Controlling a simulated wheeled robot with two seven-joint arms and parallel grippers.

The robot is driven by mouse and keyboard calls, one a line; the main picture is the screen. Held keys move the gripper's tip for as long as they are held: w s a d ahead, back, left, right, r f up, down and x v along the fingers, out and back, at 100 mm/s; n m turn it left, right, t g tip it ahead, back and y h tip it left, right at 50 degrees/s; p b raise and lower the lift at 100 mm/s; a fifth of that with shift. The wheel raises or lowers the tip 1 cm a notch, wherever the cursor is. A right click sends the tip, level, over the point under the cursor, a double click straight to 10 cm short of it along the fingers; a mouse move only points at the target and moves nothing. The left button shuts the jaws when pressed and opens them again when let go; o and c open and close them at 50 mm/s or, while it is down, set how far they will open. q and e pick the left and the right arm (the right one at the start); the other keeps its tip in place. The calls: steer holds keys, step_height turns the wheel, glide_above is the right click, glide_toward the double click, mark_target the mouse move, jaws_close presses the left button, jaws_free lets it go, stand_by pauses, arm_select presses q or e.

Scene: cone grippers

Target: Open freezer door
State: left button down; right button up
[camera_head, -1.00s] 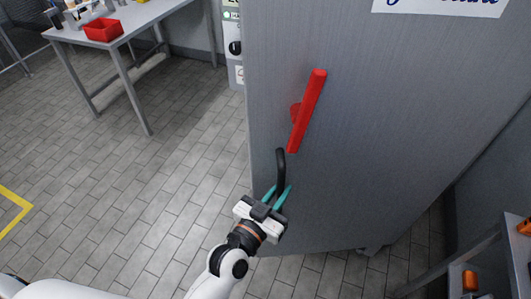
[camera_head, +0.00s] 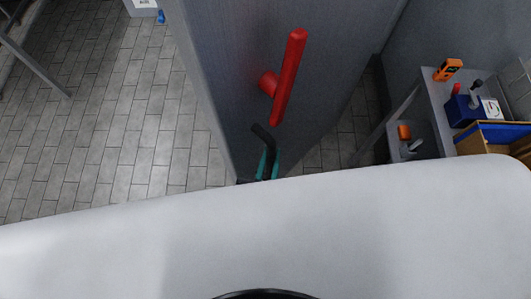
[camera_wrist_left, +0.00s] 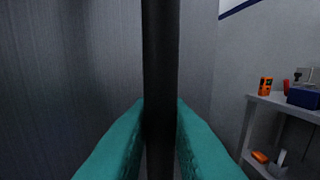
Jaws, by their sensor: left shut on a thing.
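The grey freezer door (camera_head: 225,60) fills the middle of the head view, seen at a slant. A red bar handle (camera_head: 288,78) is mounted on it. Below it, a black handle (camera_head: 264,134) sticks out near the door's lower part. My left gripper (camera_head: 267,165) has its teal fingers around the black handle. In the left wrist view the black handle (camera_wrist_left: 160,70) stands upright between the teal fingers (camera_wrist_left: 160,135), which are shut on it. My right gripper is not in view.
At the right, a grey bench (camera_head: 430,115) holds an orange meter (camera_head: 448,69), a blue box (camera_head: 466,110) and a wooden-edged bin (camera_head: 495,138). A table leg (camera_head: 35,65) shows at the far left.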

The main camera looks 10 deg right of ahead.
arm_select(q)
steer(key=c, duration=1.5)
jaws_free()
steer(key=shift+o, duration=0.3)
steer(key=shift+w+d, duration=0.1)
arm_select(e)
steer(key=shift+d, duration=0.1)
